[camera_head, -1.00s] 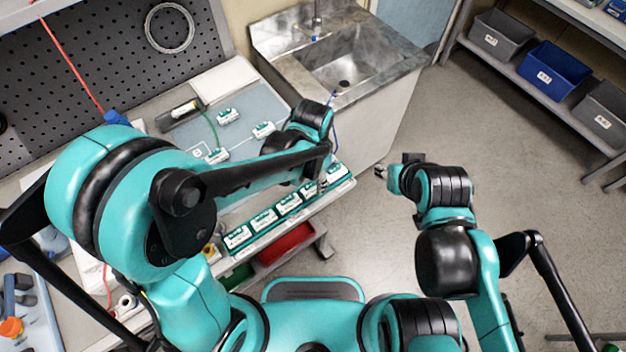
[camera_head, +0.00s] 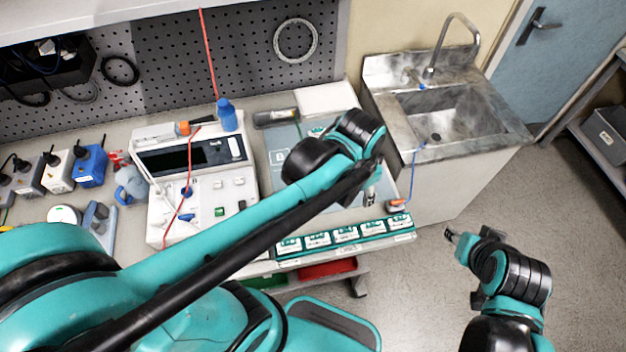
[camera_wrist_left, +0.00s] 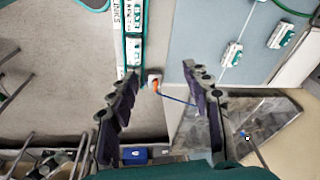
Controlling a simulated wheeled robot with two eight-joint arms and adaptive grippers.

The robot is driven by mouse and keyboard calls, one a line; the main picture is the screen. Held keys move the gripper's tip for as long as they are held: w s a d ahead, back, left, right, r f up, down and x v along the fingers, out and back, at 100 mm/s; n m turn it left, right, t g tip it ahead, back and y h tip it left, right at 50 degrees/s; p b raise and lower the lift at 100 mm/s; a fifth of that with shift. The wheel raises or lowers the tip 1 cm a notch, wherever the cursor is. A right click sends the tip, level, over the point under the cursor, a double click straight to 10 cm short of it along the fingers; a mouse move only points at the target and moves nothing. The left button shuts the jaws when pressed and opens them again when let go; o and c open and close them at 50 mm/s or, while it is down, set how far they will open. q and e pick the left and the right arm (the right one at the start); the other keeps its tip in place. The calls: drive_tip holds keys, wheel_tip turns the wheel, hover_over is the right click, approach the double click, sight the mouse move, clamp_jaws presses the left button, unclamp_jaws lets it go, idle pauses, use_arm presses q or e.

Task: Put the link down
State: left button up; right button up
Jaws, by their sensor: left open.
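A small orange and white piece on a blue cord, which I take for the link (camera_head: 397,204), rests at the right front edge of the bench. The blue cord runs from it toward the sink. My left gripper (camera_head: 370,195) is just left of the piece, above the bench near the end of the row of modules. In the left wrist view, its two fingers (camera_wrist_left: 159,73) are spread apart, with the link (camera_wrist_left: 155,82) seen below, between the fingertips, and nothing gripped. My right gripper (camera_head: 449,235) is over the floor right of the bench; its finger state is too small to tell.
A green-and-white module row (camera_head: 345,233) lines the bench's front edge. A white device (camera_head: 205,195) and a blue bottle (camera_head: 227,115) stand left of my left arm. The steel sink (camera_head: 450,115) is at the back right.

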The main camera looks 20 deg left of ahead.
use_arm(q)
drive_tip(key=s+a+r+n+t, duration=0.1)
drive_tip(key=s+a+n+t, duration=0.1)
drive_tip(key=a, duration=0.3)
drive_tip(key=s+a+r+n+t, duration=0.2)
drive_tip(key=a+n+t, duration=0.1)
drive_tip(key=a+n, duration=0.2)
drive_tip(key=shift+s+a+y, duration=0.3)
drive_tip(key=shift+a+y, duration=0.1)
drive_tip(key=shift+a, duration=0.2)
drive_tip(key=shift+f, duration=0.1)
